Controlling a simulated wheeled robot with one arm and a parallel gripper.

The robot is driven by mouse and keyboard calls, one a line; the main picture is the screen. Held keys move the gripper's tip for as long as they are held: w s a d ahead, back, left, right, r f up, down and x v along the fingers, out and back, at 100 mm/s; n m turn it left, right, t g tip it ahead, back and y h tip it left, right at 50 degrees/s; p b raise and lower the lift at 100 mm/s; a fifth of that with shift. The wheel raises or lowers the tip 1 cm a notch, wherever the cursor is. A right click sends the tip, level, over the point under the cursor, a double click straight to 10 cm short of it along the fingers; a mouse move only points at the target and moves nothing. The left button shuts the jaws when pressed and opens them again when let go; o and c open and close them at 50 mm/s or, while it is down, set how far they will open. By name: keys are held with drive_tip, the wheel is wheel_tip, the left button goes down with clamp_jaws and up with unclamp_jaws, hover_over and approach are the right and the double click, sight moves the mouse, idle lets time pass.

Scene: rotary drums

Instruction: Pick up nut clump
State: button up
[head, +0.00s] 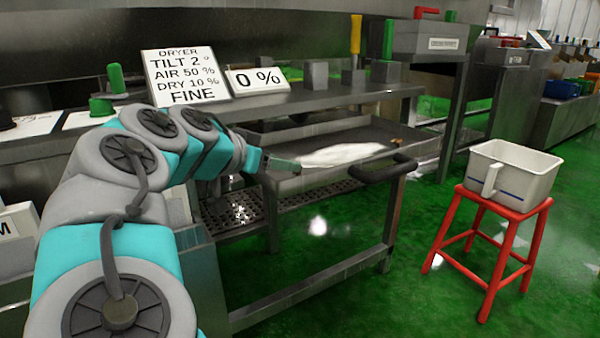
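A small brown lump (396,142), which looks like the nut clump, lies in the right part of the metal tray (425,150). It is too small to see in detail. A flat white heap (345,155) lies in the tray to the left of the lump. My gripper (292,163) is over the left front edge of the tray, at the left end of the white heap and well to the left of the brown lump. Its fingers show too small and side-on to tell whether they are open or shut.
A black handle (385,170) sticks out from the tray's front. A white container (512,172) stands on a red stool (492,240) at the right. A dryer sign (185,77) and a "0 %" sign (257,80) stand on the shelf behind. Green floor is free between table and stool.

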drive_tip(key=p+x, duration=0.2)
drive_tip(key=x, duration=0.6)
drive_tip(key=shift+w+d+f, duration=0.1)
drive_tip(key=shift+w+d, duration=0.05)
clamp_jaws()
